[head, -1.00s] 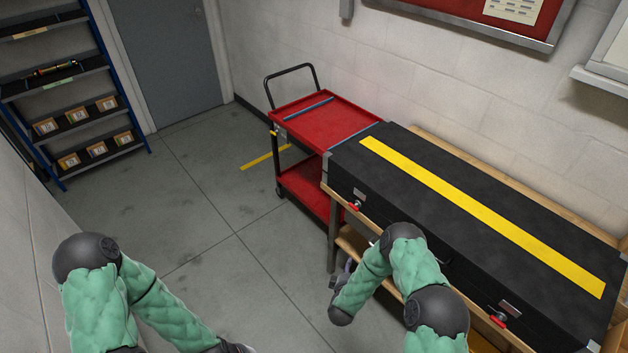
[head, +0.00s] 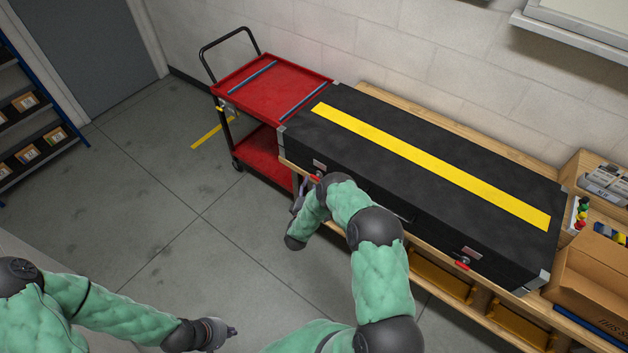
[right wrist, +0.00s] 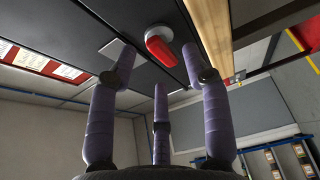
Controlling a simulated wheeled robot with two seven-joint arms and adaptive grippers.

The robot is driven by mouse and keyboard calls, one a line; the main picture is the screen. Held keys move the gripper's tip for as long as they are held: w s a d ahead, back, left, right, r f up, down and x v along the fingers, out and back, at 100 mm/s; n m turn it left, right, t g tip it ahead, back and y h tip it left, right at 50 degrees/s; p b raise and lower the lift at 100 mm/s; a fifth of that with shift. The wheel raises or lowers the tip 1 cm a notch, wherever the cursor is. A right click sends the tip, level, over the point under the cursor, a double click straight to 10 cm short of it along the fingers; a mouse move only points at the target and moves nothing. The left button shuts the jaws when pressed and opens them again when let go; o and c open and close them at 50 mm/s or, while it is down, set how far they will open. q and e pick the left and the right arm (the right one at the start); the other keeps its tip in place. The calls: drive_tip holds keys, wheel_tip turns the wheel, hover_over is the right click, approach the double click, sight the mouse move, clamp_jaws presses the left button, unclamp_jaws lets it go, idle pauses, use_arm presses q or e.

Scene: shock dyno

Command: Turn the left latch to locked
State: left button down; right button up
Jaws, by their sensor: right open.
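The long black case (head: 400,190) with a yellow stripe lies on the wooden bench. Its left latch (head: 316,179) has a red handle, partly hidden by my right arm in the head view. In the right wrist view the latch's red handle (right wrist: 162,50) sits on a round grey base, just beyond and between my fingers. My right gripper (right wrist: 160,80) is open and empty, and appears not to touch the handle. In the head view the right gripper (head: 299,196) is mostly hidden behind its arm. My left gripper (head: 232,331) hangs over the floor, far from the case; its opening is unclear.
The right latch (head: 464,263) is on the same front face. A red cart (head: 262,92) stands against the left end of the bench. A cardboard box (head: 590,285) is at the right. A wooden bench edge (right wrist: 208,30) runs close beside my right fingers. The floor is clear.

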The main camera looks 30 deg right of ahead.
drive_tip(key=shift+x, duration=1.4)
clamp_jaws()
drive_tip(key=shift+f+m+g+h+b, duration=0.2)
drive_tip(key=shift+m+g+h+b, duration=0.8)
drive_tip(key=shift+m+b, duration=2.7)
drive_tip(key=shift+f+m+g+h+b, duration=0.3)
drive_tip(key=shift+m+h+b, duration=1.3)
drive_tip(key=shift+m+b, duration=2)
drive_tip(key=shift+f+m+g+h+b, duration=0.1)
drive_tip(key=shift+m+g+h+b, duration=0.9)
drive_tip(key=shift+m+b, duration=2.7)
drive_tip(key=shift+m+h, duration=0.4)
